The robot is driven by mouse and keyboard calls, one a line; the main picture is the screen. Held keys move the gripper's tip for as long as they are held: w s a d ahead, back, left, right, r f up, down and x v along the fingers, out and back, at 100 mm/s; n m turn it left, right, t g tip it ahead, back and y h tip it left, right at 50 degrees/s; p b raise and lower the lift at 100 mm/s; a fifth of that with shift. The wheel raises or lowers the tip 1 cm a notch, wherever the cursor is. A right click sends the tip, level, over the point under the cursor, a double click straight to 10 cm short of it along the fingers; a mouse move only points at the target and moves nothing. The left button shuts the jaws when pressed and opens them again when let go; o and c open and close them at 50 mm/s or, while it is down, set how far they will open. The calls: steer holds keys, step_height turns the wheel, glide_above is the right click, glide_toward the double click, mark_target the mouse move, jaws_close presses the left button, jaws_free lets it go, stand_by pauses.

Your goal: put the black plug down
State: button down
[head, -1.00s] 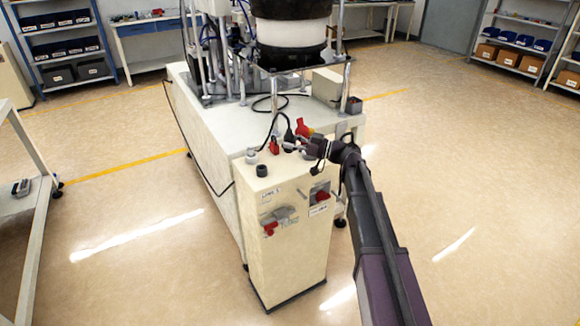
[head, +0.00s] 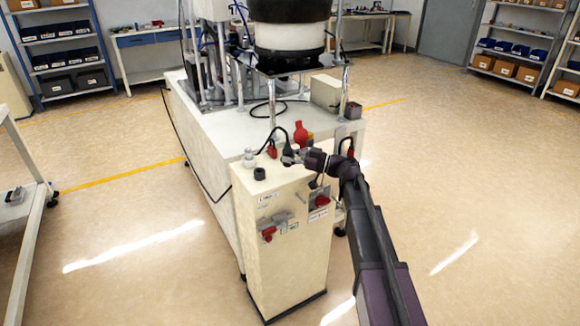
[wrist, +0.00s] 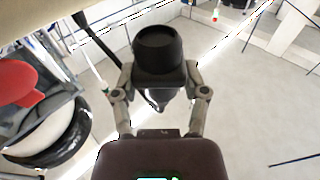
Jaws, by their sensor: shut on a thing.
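The black plug (head: 288,146) is in my gripper (head: 289,159), over the top of the cream cabinet (head: 284,262) in the head view. A black cable arcs from the plug back toward the machine. In the wrist view the plug (wrist: 159,52) sits between the two fingers of my gripper (wrist: 161,88), which are closed on its sides. Whether its lower end touches the cabinet top cannot be told.
A black round socket (head: 259,173) and a clear-grey fitting (head: 249,158) stand on the cabinet top, left of my gripper. A red plug (head: 271,149) and a larger red part (head: 301,134) are close behind. The bowl feeder (head: 290,35) rises at the back.

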mark_target(289, 165)
steer(key=shift+f+b, duration=1.8)
steer(key=shift+f, duration=0.1)
steer(key=shift+f, duration=0.15)
steer(key=shift+c, duration=0.6)
jaws_free()
steer(key=shift+r, duration=0.3)
steer(key=b+v, duration=0.1)
steer(key=v, duration=1.1)
steer(key=shift+f, duration=0.1)
steer(key=shift+s, duration=0.1)
